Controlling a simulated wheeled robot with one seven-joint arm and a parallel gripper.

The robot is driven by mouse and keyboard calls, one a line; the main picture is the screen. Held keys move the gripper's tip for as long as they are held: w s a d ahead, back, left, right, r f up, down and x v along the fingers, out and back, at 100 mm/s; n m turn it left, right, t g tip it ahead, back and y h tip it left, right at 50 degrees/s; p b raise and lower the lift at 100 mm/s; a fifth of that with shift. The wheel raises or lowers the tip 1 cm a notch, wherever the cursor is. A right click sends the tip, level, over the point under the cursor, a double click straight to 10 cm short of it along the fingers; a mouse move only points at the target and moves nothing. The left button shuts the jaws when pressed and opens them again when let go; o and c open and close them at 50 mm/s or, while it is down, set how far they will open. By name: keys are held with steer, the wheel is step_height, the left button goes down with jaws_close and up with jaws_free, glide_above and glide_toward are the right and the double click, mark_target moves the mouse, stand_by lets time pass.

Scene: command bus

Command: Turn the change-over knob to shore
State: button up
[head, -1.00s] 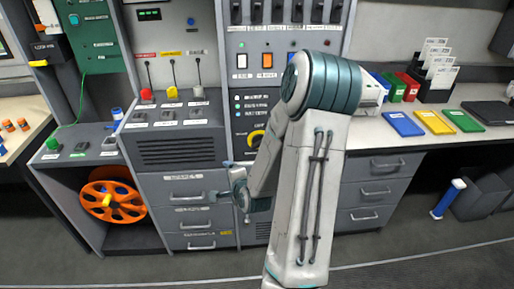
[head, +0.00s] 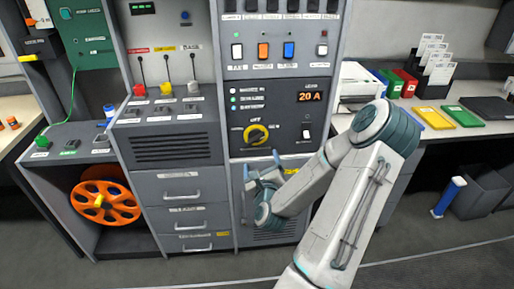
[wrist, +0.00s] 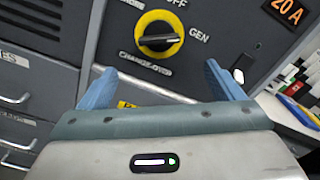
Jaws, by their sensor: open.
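The change-over knob (head: 256,134) is a black bar handle on a round yellow plate, on the dark panel of the middle cabinet. It is also near the top of the wrist view (wrist: 159,36), with OFF above, GEN at right and CHANGEOVER below. Its bar lies about level in the wrist view, roughly in line with GEN; I cannot tell which end is the pointer. I see no readable shore label. My gripper (head: 262,164) is just below the knob, apart from it. In the wrist view its blue fingers (wrist: 160,70) are spread and empty, one to each side below the knob.
A switch (head: 306,131) and an orange 20 A display (head: 310,97) are right of the knob. Coloured rocker switches (head: 263,50) are above. Grey drawers (head: 180,192) and levers (head: 166,88) are at left. A counter with coloured folders (head: 432,117) is at right.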

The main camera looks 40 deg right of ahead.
mark_target(257, 141)
steer(key=b+x, duration=0.1)
steer(key=x, duration=1.1)
steer(key=shift+w+a, duration=0.1)
steer(key=shift+a, duration=0.05)
steer(key=c, duration=1)
